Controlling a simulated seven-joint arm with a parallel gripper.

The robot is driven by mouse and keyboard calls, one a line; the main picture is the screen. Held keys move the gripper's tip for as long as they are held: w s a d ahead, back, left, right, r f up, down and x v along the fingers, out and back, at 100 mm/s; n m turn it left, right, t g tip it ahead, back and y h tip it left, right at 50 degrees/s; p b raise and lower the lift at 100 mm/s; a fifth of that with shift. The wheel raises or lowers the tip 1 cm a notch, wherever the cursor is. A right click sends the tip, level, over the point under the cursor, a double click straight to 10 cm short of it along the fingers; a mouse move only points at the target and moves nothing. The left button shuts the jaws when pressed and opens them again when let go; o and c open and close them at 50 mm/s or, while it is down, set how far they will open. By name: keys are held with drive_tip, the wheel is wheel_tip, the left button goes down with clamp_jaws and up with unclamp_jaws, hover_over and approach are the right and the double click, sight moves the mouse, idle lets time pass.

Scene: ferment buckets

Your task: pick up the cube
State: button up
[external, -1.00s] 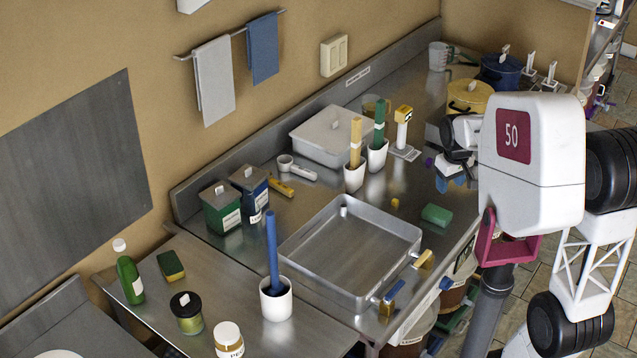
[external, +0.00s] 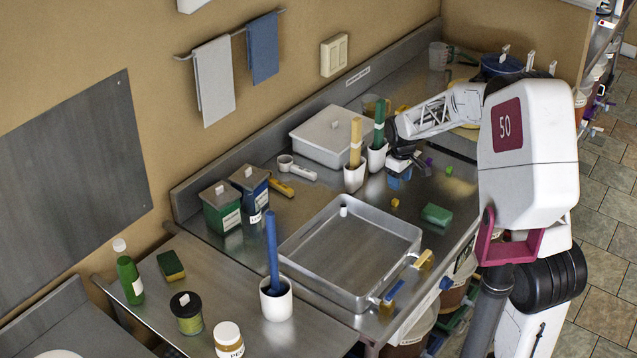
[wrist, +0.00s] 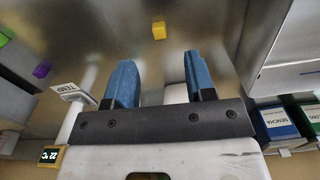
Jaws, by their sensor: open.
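A small yellow cube (external: 395,203) rests on the steel counter, between the tray and a green sponge-like block. In the wrist view the yellow cube (wrist: 159,30) is near the top centre, beyond the fingertips and apart from them. My gripper (external: 398,182) is above the counter, a little behind the cube in the external view. Its two blue fingers (wrist: 158,62) are spread apart, with nothing held between them.
A large metal tray (external: 335,298) lies left of the cube. The green block (external: 437,214) lies to its right. White holders with upright handles (external: 355,178) stand close to my gripper. A purple cube (wrist: 41,70) and a thermometer (wrist: 50,155) are at the left of the wrist view.

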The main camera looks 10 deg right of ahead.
sight(395, 200)
drive_tip(key=shift+w+a+f, duration=0.15)
drive_tip(key=shift+w+f, duration=0.15)
drive_tip(key=shift+w, duration=0.05)
drive_tip(key=shift+f, duration=0.1)
drive_tip(key=shift+f, duration=1.2)
drive_tip(key=shift+f, duration=0.1)
drive_tip(key=shift+f, duration=2.5)
drive_tip(key=shift+c, duration=0.2)
clamp_jaws()
